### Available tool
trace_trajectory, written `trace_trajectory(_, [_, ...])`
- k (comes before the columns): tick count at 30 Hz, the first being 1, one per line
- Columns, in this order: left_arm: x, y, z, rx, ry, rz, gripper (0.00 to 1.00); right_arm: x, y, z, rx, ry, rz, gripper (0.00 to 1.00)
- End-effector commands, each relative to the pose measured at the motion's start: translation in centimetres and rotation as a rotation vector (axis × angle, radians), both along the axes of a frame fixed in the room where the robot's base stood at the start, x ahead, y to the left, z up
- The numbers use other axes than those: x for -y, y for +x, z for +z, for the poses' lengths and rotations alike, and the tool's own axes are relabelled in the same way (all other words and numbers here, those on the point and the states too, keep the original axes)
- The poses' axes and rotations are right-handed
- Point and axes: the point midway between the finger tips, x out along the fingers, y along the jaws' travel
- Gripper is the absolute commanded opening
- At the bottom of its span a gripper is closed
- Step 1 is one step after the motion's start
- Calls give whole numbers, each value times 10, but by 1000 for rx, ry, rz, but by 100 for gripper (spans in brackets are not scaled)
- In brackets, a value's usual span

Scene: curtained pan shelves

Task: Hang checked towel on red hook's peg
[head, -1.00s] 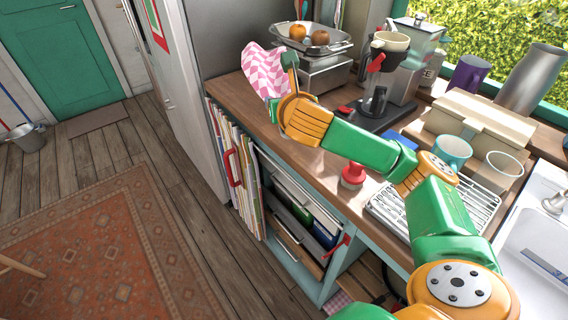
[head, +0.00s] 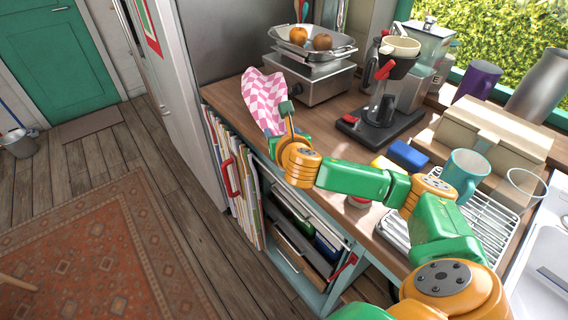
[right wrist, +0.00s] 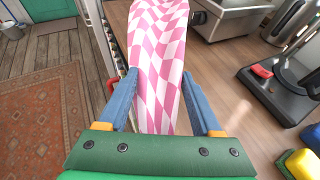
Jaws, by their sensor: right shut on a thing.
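A red loop-shaped piece (head: 228,176) is on the left end of the shelf unit, below and left of the towel. A second red piece (head: 343,268) sticks out at the unit's front right. I cannot tell which is the hook, and no peg can be made out. My left gripper is not in view.
A scale with a fruit tray (head: 313,48) stands behind the towel. A coffee maker (head: 385,90) and a blue sponge (head: 408,156) are on the counter (head: 335,145). A fridge (head: 165,90) is at left. The floor before the shelves is clear.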

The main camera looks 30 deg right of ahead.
Motion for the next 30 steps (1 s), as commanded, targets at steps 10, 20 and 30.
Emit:
trace_trajectory(10, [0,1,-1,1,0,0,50,0,-1,-69,-4,0,-1,0])
trace_trajectory(20, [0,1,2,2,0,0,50,0,-1,-86,0,0,1,74])
trace_trajectory(30, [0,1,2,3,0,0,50,0,0,-85,1,0,1,97])
